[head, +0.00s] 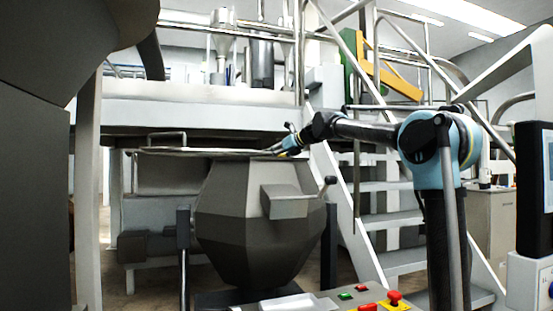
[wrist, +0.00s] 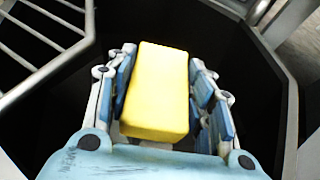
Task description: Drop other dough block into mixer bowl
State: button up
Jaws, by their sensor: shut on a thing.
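The dough block (wrist: 158,88) is a yellow rectangular block in the wrist view. My gripper (wrist: 162,80) is shut on it, with the blue finger pads along its two long sides. The dark inside of the mixer bowl (wrist: 262,100) lies beneath and around the block. In the head view the mixer bowl (head: 255,215) is a large grey faceted vessel at the centre. My gripper (head: 285,152) is at the bowl's upper right rim there. The block is hard to make out in the head view. No second dough block shows.
A metal grid (wrist: 45,35) shows at the upper left of the wrist view. Stairs with railings (head: 385,205) stand behind my arm on the right. A control panel with red and green buttons (head: 365,297) is at the front. A dark machine body (head: 35,190) fills the left edge.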

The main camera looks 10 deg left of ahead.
jog(key=o, duration=1.3)
jog(key=shift+d, duration=0.1)
jog(key=v, duration=1.1)
jog(key=shift+s+d, duration=0.25)
jog(key=shift+d, duration=0.05)
jog(key=shift+r, duration=0.1)
